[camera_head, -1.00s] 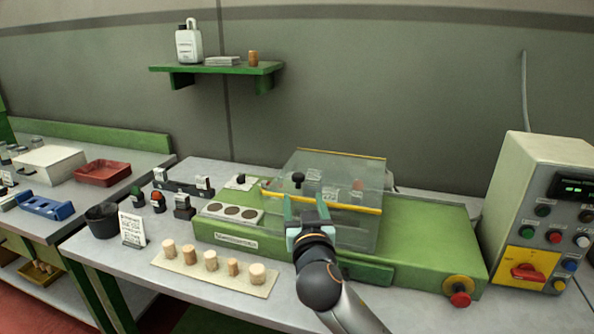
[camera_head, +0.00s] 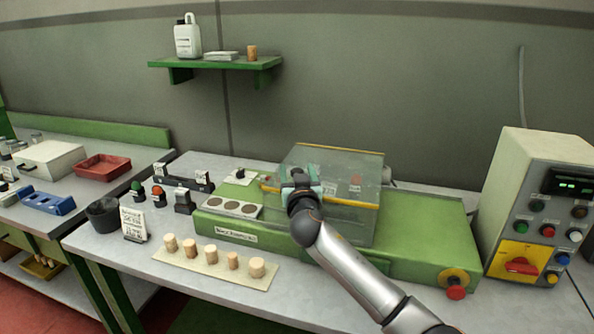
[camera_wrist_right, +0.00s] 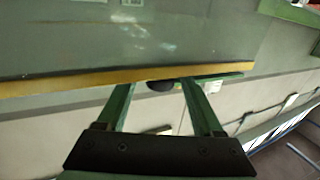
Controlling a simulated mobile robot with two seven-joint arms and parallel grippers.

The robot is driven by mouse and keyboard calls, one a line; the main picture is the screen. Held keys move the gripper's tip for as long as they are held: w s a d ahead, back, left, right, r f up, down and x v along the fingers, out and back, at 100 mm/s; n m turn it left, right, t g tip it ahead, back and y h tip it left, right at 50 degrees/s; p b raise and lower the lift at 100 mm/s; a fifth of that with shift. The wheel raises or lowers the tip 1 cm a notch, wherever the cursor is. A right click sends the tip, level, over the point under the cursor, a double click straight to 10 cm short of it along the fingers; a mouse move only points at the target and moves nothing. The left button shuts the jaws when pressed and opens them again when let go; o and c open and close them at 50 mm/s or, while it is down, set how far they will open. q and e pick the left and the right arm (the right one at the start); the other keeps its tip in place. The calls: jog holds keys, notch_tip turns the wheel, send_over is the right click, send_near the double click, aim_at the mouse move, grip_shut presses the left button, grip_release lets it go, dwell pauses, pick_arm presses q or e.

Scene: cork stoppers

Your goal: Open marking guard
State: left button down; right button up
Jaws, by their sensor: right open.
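The marking guard (camera_head: 350,222) is a clear box-like cover with yellow edging, standing down over the green machine (camera_head: 430,238). My right gripper (camera_head: 299,182) is at the left part of the guard's front edge and hides the guard's black knob in the head view. In the right wrist view, the open fingers (camera_wrist_right: 160,88) reach to the yellow edge (camera_wrist_right: 60,84), and the dark knob (camera_wrist_right: 160,85) shows between their tips. I cannot tell whether the fingers touch it. My left gripper is not in view.
A control box (camera_head: 540,200) with buttons and a red switch stands at the right. A board of cork stoppers (camera_head: 216,266) lies in front of the machine. A black cup (camera_head: 103,217) and a sign (camera_head: 133,224) stand at the left. A green shelf (camera_head: 215,64) is on the wall.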

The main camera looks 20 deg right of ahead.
jog(key=shift+w, duration=0.15)
grip_shut()
dwell(0.6)
dwell(0.9)
